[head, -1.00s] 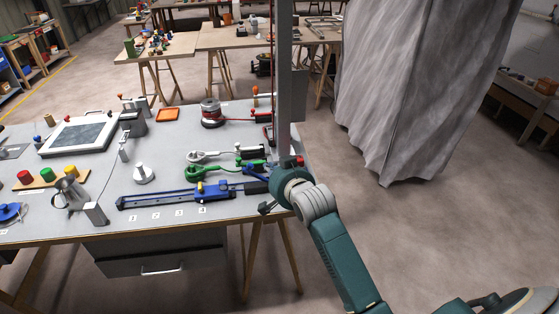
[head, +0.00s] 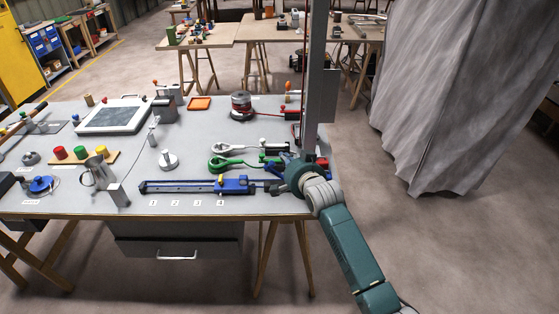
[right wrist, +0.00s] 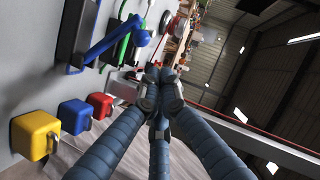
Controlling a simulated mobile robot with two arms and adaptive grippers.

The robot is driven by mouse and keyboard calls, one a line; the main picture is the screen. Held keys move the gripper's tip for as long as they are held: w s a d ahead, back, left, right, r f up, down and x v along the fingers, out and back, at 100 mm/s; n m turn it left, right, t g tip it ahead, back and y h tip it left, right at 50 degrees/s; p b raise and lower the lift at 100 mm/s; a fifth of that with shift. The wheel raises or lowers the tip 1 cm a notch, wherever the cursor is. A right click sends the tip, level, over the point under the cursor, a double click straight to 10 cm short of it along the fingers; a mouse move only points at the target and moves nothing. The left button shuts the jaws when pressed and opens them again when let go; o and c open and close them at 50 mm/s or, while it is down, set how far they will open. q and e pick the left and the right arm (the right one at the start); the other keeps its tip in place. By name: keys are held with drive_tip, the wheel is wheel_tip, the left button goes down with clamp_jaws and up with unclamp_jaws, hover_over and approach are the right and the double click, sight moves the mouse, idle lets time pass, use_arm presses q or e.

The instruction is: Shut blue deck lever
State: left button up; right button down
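The blue deck lever (right wrist: 104,46) shows in the right wrist view as a blue bar slanting out from a dark mount on the pale panel, with a rounded outer end. In the head view only a little of its blue (head: 275,168) shows; my right arm hides the rest. My right gripper (right wrist: 158,82) has its fingertips together, with nothing seen between them. They are apart from the lever in the picture, just below its outer end. In the head view my right gripper (head: 279,187) is over the table's right end. My left gripper is not in view.
A green lever (head: 233,163) and a white lever (head: 232,148) lie behind the blue one. A blue slider (head: 234,185) on a rail is in front. Yellow (right wrist: 36,135), blue (right wrist: 75,116) and red (right wrist: 100,104) blocks are near my fingers. The floor right of the table is clear.

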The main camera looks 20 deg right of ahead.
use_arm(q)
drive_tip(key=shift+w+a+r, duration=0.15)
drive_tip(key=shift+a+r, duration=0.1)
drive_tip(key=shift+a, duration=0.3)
use_arm(e)
drive_tip(key=shift+w+a+f, duration=0.3)
drive_tip(key=shift+a+f, duration=0.15)
drive_tip(key=shift+f, duration=0.05)
drive_tip(key=shift+w+a+f, duration=0.3)
drive_tip(key=shift+a+f, duration=0.15)
drive_tip(key=shift+f, duration=0.05)
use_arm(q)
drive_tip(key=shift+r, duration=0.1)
use_arm(e)
drive_tip(key=shift+a, duration=0.15)
use_arm(q)
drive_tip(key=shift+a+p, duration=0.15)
drive_tip(key=shift+p, duration=0.15)
use_arm(e)
drive_tip(key=shift+w+a+f, duration=0.1)
drive_tip(key=shift+a, duration=0.15)
